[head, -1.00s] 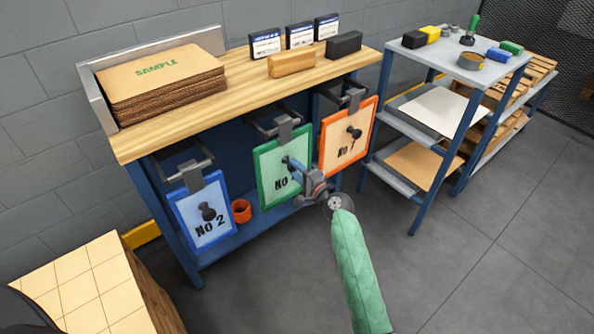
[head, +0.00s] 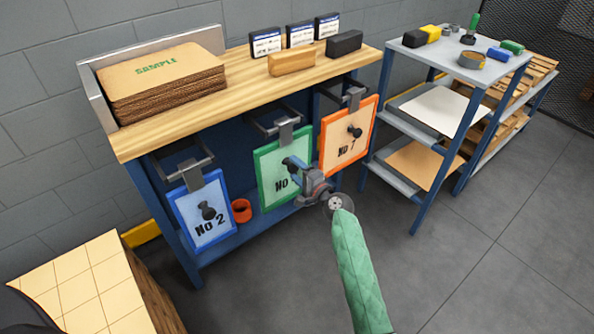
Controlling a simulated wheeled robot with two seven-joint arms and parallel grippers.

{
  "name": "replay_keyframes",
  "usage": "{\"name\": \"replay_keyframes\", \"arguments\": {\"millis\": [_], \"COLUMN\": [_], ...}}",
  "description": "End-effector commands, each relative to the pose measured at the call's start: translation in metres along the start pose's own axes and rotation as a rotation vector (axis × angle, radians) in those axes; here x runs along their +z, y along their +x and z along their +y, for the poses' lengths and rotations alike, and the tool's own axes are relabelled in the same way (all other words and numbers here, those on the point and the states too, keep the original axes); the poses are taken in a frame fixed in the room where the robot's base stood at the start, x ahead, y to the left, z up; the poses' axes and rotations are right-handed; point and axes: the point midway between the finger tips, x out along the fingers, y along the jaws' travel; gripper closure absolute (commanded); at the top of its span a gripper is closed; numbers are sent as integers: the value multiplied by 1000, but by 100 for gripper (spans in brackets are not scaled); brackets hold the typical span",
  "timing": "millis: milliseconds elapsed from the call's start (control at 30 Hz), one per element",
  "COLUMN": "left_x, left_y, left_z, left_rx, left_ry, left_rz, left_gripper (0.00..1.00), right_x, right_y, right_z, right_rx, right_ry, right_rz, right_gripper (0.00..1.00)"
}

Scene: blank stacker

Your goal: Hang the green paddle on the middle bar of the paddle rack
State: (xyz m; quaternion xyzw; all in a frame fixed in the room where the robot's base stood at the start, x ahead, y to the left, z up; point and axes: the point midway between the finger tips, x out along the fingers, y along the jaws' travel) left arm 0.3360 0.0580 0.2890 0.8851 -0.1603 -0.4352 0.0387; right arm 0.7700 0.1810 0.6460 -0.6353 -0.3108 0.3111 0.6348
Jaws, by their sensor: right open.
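The green paddle (head: 268,181) hangs by its grey hook (head: 284,130) at the middle bar (head: 262,125) of the rack under the bench top. Its face is partly hidden by my right gripper. My right gripper (head: 291,165) is open in front of the paddle, around or just before its dark knob; I cannot tell whether it touches. My right arm in a green sleeve comes up from below. The blue paddle (head: 190,229) hangs on the left bar and the orange paddle (head: 331,135) on the right bar. My left gripper is not in view.
The wooden bench top (head: 205,106) lies above the paddles. A red cup (head: 241,211) stands on the lower blue shelf beside the blue paddle. A shelf unit (head: 408,175) stands to the right. A tiled block (head: 75,285) is at lower left. The floor at right is clear.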

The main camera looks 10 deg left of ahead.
Motion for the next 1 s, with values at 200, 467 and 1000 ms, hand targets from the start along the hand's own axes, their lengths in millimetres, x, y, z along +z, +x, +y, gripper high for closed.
{"name": "replay_keyframes", "arguments": {"millis": [200, 467, 1000], "left_x": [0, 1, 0], "left_y": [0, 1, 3], "left_z": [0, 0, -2], "left_rx": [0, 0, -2], "left_ry": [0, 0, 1], "left_rz": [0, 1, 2], "left_gripper": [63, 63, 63], "right_x": [0, 0, 0], "right_y": [-13, -53, -78], "right_z": [3, 1, -1], "right_rx": [2, 0, -2], "right_ry": [1, -1, -22], "right_rz": [1, 1, 0], "right_gripper": [37, 37, 37]}}
